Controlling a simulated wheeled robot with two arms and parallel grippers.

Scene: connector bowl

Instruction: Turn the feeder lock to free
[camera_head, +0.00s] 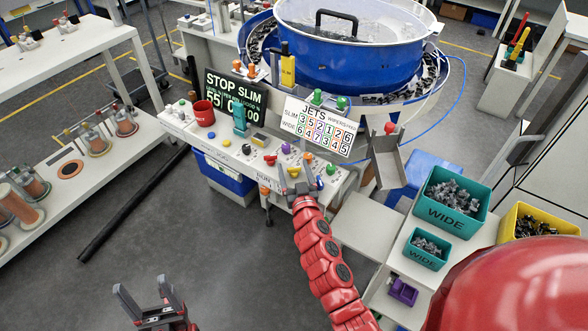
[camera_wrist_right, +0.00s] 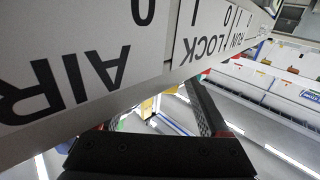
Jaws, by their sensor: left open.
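The white control console (camera_head: 236,151) stands in front of the blue bowl feeder, with several coloured knobs and small levers along its front. In the right wrist view its front panel (camera_wrist_right: 75,45) fills the upper left, with the labels AIR, LOCK and RUN and the marks 0 and 1 upside down. The lock's handle and its position cannot be made out. My right gripper (camera_head: 298,186) is at the console's front edge, beside several small knobs. Its fingers (camera_wrist_right: 160,110) look apart below the panel, with nothing clearly between them. My left gripper (camera_head: 150,298) is open and empty above the floor.
A black STOP SLIM display (camera_head: 235,97) and a white JETS number board (camera_head: 318,127) stand on the console. Teal bins (camera_head: 452,203) stand at right.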

